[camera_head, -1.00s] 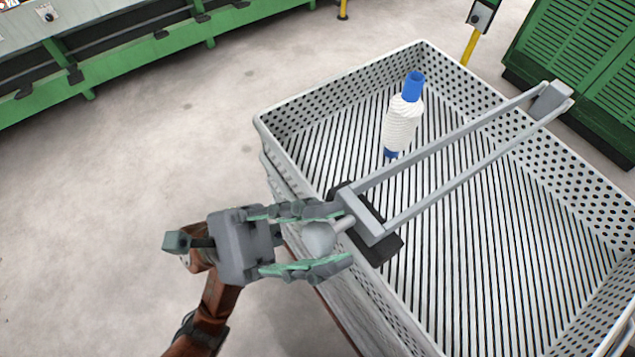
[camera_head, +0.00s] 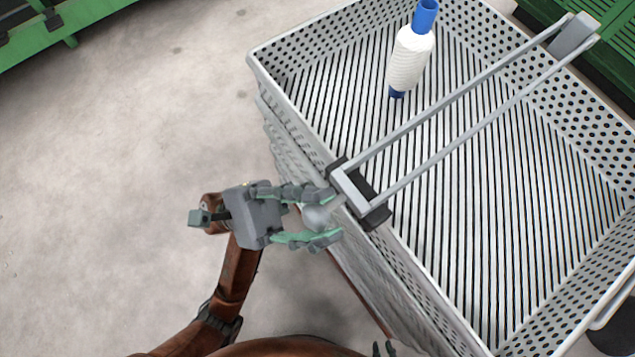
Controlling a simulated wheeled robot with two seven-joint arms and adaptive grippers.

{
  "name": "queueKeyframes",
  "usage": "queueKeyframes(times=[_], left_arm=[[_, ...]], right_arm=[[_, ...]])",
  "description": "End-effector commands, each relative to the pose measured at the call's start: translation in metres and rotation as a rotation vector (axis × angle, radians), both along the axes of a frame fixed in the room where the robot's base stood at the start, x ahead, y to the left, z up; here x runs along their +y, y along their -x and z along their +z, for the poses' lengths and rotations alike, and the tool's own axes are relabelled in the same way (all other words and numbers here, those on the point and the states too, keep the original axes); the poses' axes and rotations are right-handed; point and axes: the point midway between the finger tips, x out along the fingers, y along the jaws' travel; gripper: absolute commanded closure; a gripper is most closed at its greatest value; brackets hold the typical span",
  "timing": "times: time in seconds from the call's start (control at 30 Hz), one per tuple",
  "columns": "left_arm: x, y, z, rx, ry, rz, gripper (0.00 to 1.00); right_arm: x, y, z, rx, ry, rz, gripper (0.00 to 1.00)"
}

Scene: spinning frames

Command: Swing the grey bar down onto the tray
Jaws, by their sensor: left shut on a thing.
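The grey bar (camera_head: 455,110) is a long frame of two parallel rails joined by a block at the far end. It is hinged in a black bracket (camera_head: 374,209) on the near left rim of the perforated grey tray (camera_head: 259,66). The rails reach across the tray to its far side; I cannot tell whether the far end touches the rim. My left gripper (camera_head: 326,218) is shut on the bar's round grey knob (camera_head: 316,217), outside the tray wall. Only dark fingertips of my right gripper (camera_head: 383,349) show at the bottom edge, so its opening is unclear.
A white yarn spool (camera_head: 410,58) with blue ends stands inside the tray, left of the rails. Green machinery (camera_head: 65,22) is at the top left, and a green cabinet is at the top right. The floor left of the tray is clear.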

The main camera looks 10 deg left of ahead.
Motion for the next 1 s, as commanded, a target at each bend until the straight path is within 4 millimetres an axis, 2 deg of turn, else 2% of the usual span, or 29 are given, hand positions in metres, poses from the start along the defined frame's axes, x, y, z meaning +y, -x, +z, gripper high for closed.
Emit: queueKeyframes(times=[0.2,0.23,0.43,0.77,1.0], left_arm=[[0.002,0.0,0.001,0.003,0.005,-0.002,1.0],[0.002,0.0,0.001,0.003,0.005,-0.002,0.7],[0.002,0.0,0.001,0.001,0.003,-0.001,0.56],[0.003,0.0,-0.002,0.001,0.002,-0.001,0.56],[0.028,-0.005,-0.028,0.005,0.001,0.002,0.56]], right_arm=[[0.0,0.0,0.0,0.0,0.0,0.0,0.78],[0.0,0.0,0.0,0.0,0.0,0.0,0.78],[0.0,0.0,0.0,0.0,-0.001,-0.001,0.78],[0.001,0.0,0.001,0.0,-0.001,0.001,0.78],[0.0,0.0,0.0,0.001,0.0,0.001,0.78]])
